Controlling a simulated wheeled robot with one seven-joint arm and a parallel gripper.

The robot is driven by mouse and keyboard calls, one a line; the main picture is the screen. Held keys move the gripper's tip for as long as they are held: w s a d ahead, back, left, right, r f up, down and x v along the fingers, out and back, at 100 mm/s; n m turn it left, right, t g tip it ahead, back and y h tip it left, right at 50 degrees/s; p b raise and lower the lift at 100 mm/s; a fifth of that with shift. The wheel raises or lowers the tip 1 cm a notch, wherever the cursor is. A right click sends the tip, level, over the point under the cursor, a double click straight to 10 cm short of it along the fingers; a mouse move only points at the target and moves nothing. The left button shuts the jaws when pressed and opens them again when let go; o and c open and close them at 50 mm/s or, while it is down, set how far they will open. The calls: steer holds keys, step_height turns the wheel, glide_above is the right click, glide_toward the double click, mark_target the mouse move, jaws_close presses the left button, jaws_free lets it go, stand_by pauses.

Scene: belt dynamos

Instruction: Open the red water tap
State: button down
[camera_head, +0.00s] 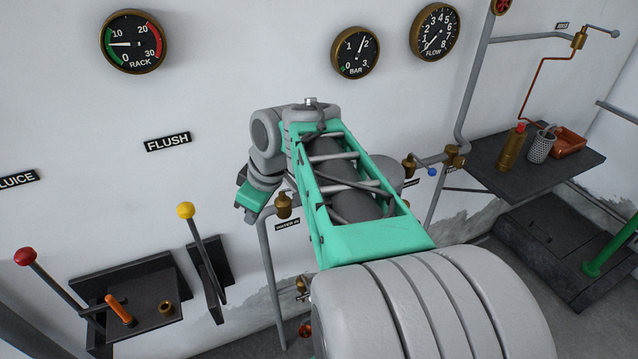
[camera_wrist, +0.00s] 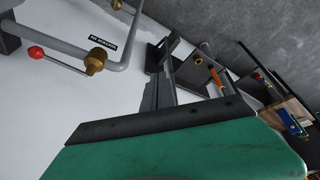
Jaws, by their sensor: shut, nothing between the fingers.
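The red water tap shows in the wrist view as a brass body (camera_wrist: 96,60) with a thin lever ending in a red knob (camera_wrist: 36,52). It sits on a grey pipe on the white wall, beside a small black label. In the head view the brass body (camera_head: 284,206) shows just right of my gripper; the red knob is hidden there by my arm. My gripper (camera_head: 244,205) is shut and empty, pointing down-left in front of the wall. In the wrist view its green and black end fills the bottom, apart from the tap.
A yellow-knobbed lever (camera_head: 185,210) and a panel with an orange handle (camera_head: 121,309) and a red-knobbed lever (camera_head: 25,256) are at lower left. A blue-handled tap (camera_head: 431,172) is right of my arm. A dark shelf (camera_head: 500,172) holds several items farther right.

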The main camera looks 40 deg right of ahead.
steer(key=s+d+r+n+t+y, duration=0.1)
steer(key=s+d+n, duration=0.25)
steer(key=d, duration=0.85)
steer(key=s+d+r+n+t, duration=0.1)
steer(key=s+d+n, duration=0.3)
steer(key=d, duration=0.8)
steer(key=w+a+f+n+p, duration=0.1)
steer(key=w+f+p, duration=0.1)
steer(key=w+f, duration=0.6)
steer(key=shift+w+f, duration=0.3)
steer(key=shift+w, duration=0.6)
steer(key=shift+a, duration=0.1)
